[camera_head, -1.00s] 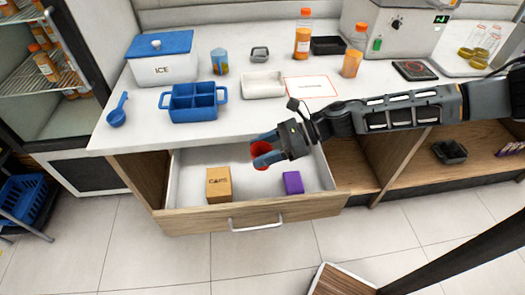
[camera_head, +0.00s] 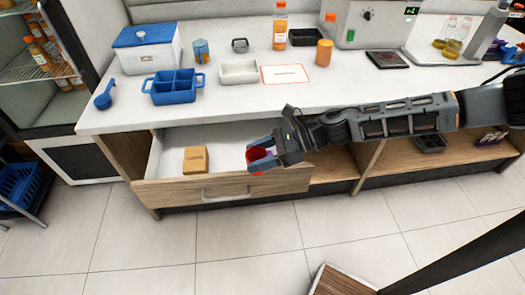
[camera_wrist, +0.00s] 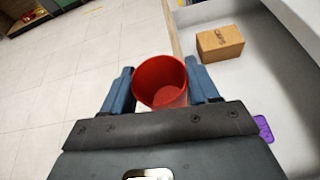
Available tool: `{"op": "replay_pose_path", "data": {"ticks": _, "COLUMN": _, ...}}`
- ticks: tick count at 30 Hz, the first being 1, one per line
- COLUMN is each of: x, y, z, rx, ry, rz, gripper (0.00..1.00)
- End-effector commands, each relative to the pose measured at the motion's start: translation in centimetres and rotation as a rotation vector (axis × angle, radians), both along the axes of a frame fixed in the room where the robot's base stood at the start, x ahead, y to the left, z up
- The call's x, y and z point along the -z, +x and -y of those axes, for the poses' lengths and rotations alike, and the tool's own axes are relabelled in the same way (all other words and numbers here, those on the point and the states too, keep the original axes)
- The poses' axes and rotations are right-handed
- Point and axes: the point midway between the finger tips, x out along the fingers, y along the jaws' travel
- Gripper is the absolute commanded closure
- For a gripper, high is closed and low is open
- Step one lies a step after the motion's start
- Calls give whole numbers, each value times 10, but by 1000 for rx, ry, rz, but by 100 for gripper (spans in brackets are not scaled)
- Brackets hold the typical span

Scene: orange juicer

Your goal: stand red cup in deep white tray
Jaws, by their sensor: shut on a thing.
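My gripper (camera_head: 262,157) is shut on the red cup (camera_head: 260,162), with its blue fingers on either side of the cup. It holds the cup at the front right of the open drawer, near the drawer's front panel. In the wrist view the red cup (camera_wrist: 160,82) sits between both fingers, and I look down into its open, empty mouth.
The open drawer (camera_head: 220,187) holds a brown box (camera_head: 196,159) and a purple item (camera_wrist: 263,128), mostly hidden by my gripper. On the counter are a blue caddy (camera_head: 172,88), an ice box (camera_head: 147,48), a can (camera_head: 201,52), a small grey container (camera_head: 240,45) and orange bottles (camera_head: 280,26).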

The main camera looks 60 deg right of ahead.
Motion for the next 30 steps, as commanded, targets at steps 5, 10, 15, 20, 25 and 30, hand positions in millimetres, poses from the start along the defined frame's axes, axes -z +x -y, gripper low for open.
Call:
{"op": "replay_pose_path", "data": {"ticks": 5, "x": 6, "y": 7, "z": -14, "rx": 49, "ry": 3, "rz": 2, "gripper": 69}}
{"op": "replay_pose_path", "data": {"ticks": 10, "x": 16, "y": 18, "z": -36, "rx": 125, "ry": 3, "rz": 2, "gripper": 69}}
{"op": "replay_pose_path", "data": {"ticks": 15, "x": 29, "y": 32, "z": -64, "rx": 224, "ry": 4, "rz": 2, "gripper": 69}}
{"op": "replay_pose_path", "data": {"ticks": 20, "x": 50, "y": 55, "z": -111, "rx": 376, "ry": 12, "rz": 0, "gripper": 69}}
{"op": "replay_pose_path", "data": {"ticks": 25, "x": 69, "y": 74, "z": -145, "rx": 521, "ry": 7, "rz": 0, "gripper": 69}}
{"op": "replay_pose_path", "data": {"ticks": 30, "x": 83, "y": 87, "z": -170, "rx": 619, "ry": 4, "rz": -1, "gripper": 69}}
